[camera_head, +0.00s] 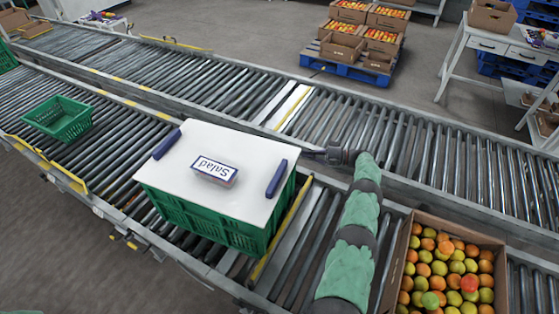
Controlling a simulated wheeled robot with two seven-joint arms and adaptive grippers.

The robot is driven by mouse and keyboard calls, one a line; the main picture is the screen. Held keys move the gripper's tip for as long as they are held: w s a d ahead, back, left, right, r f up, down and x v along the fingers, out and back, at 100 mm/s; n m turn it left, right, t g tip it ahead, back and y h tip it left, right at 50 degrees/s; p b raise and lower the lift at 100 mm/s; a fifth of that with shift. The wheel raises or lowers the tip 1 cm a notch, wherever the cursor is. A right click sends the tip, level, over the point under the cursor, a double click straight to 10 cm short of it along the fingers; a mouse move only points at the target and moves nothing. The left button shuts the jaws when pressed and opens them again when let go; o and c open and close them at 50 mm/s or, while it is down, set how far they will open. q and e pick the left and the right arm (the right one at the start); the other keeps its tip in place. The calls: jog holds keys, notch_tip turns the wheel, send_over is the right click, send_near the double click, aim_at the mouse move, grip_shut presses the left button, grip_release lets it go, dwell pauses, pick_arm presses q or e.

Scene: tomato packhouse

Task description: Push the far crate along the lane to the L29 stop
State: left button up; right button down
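A large green crate (215,224) stands on the near roller lane, with a white lid (235,150) on top. A smaller green crate (58,118), open and seemingly empty, sits farther left on the same lane. My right gripper (316,155) is at the lidded crate's right far corner, pointing left, close to the blue handle; contact cannot be made out. Its fingers are too small to tell open from shut. My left gripper is out of view. No L29 marking is legible.
A cardboard box of tomatoes (398,262) stands on the near lane, right of my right arm. A yellow bar (282,232) crosses the lane beside the lidded crate. Tomato boxes stand on a blue pallet (345,70) beyond.

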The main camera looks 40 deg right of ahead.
jog(key=w+a, duration=0.5)
jog(key=a, duration=0.4)
jog(key=shift+a, duration=0.4)
jog(key=a, duration=0.1)
jog(key=s+a+p, duration=0.1)
jog(key=p, duration=0.1)
jog(key=shift+s+a, duration=0.25)
jog(key=shift+a, duration=0.15)
jog(key=shift+s+d, duration=0.1)
jog(key=shift+d, duration=0.05)
jog(key=v, duration=1.1)
jog(key=shift+s+d, duration=0.25)
jog(key=shift+d, duration=0.05)
